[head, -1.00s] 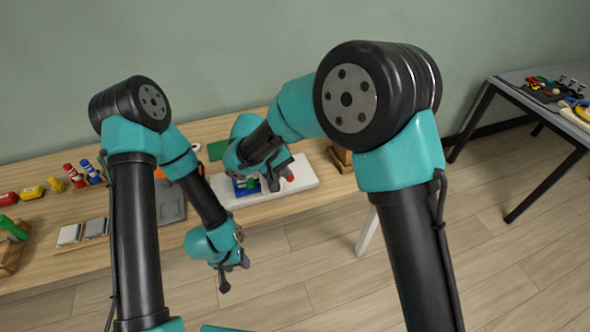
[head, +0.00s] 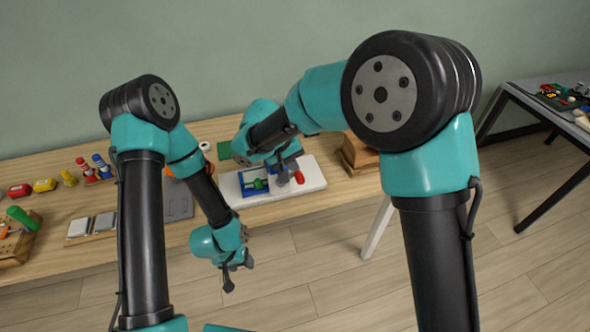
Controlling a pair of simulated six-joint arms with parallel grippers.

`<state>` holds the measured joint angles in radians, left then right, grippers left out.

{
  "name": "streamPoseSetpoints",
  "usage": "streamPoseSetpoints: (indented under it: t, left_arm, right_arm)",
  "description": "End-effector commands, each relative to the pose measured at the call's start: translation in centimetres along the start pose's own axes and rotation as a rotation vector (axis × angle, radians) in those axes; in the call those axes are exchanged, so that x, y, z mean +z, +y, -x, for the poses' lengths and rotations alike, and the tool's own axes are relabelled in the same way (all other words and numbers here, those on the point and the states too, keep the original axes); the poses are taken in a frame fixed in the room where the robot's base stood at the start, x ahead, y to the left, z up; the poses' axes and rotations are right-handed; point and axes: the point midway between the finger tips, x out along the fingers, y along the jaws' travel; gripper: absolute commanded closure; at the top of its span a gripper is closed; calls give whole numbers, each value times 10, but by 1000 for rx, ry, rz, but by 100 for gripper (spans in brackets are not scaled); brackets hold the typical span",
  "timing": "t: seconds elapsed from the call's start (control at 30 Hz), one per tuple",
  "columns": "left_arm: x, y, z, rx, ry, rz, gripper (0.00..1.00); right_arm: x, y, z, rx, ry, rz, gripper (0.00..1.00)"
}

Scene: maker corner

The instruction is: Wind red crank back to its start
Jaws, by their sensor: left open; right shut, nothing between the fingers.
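The crank's red handle (head: 299,178) shows at the right part of a white board (head: 313,187) on the wooden table. A blue frame (head: 247,175) with a green piece (head: 260,184) in it stands to its left on the same board. My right gripper (head: 284,181) is shut and empty, just left of the red handle. I cannot tell whether it touches the handle. It hides the middle of the mechanism and the rest of the crank. My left gripper (head: 232,279) is open and empty, in front of the table edge, away from the board.
A brown wooden block (head: 360,152) stands right of the board. A grey plate (head: 178,205) lies to its left. Farther left are grey pads (head: 92,226), red and blue bottles (head: 92,167) and a wooden box (head: 20,243). A side table (head: 530,95) stands far right.

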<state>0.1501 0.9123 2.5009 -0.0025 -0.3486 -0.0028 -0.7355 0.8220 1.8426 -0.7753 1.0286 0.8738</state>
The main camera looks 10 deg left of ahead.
Motion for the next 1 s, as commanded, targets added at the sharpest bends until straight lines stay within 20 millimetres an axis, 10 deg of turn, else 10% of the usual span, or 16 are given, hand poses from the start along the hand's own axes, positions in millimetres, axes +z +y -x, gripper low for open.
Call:
streamPoseSetpoints:
  t: [0.5,1.0]
  left_arm:
    - [0,0,0,0,0,0,47]
    - [-1,0,1,0,1,1,56]
  right_arm:
    - [0,8,90,0,2,0,100]
    - [0,9,97,-4,-4,0,100]
